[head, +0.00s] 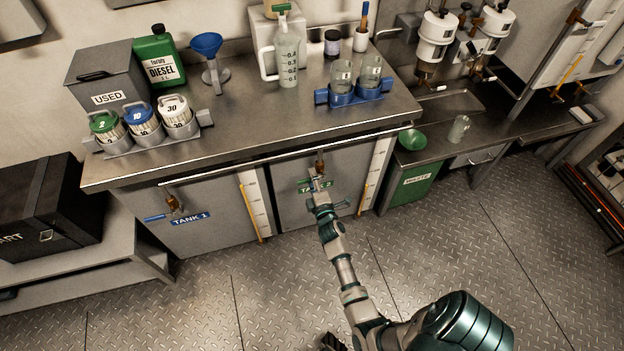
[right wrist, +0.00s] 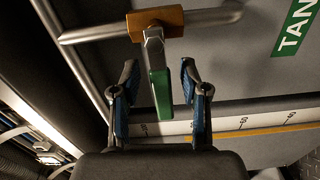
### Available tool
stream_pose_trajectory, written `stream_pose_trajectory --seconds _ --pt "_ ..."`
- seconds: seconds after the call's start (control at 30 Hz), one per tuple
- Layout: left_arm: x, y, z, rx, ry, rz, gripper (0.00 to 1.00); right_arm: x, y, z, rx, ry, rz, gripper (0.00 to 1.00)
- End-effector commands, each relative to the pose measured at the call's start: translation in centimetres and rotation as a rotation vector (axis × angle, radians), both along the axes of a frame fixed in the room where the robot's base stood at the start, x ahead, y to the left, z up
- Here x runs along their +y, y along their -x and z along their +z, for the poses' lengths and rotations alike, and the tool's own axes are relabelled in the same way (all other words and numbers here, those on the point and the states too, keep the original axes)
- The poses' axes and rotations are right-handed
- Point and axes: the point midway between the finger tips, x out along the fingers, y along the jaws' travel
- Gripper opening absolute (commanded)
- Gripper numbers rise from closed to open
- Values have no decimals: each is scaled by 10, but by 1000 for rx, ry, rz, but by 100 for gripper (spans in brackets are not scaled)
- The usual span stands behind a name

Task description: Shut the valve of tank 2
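The tank 2 valve (head: 320,167) is on the right cabinet front, above the green TANK 2 label (head: 306,188). In the right wrist view its brass body (right wrist: 156,21) sits on a silver pipe, and its green-gripped lever (right wrist: 160,88) lies roughly crosswise to that pipe. My right gripper (head: 318,188) is at this valve. In the right wrist view the right gripper (right wrist: 158,88) is open, with one finger on each side of the lever. A gap shows on both sides; depth contact is unclear. I cannot make out my left gripper.
The tank 1 valve (head: 174,203) with a blue lever is at the left. The steel counter (head: 260,125) above holds bottles, a funnel and beakers. A handrail (head: 285,155) runs along its front. A green waste bin (head: 413,185) stands right. The plate floor (head: 200,300) is clear.

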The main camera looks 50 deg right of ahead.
Motion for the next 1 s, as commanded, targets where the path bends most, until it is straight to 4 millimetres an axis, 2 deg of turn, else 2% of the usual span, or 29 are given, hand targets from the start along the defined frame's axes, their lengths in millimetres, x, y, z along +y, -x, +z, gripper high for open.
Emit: stream_pose_trajectory --seconds 0.13,0.23,0.5,0.7,1.0 --pt "1 2 4 -11 1 2 35 3 3 -1 1 0 1 45" --pt "1 2 3 -10 1 2 35 10 14 -2 3 1 1 45" --pt "0 2 3 -8 1 1 35 40 65 -2 3 -2 0 45" --pt "0 1 2 -8 1 1 35 57 93 -3 2 -2 0 45" --pt "0 1 2 -7 1 1 35 62 102 -2 2 -1 -1 45"
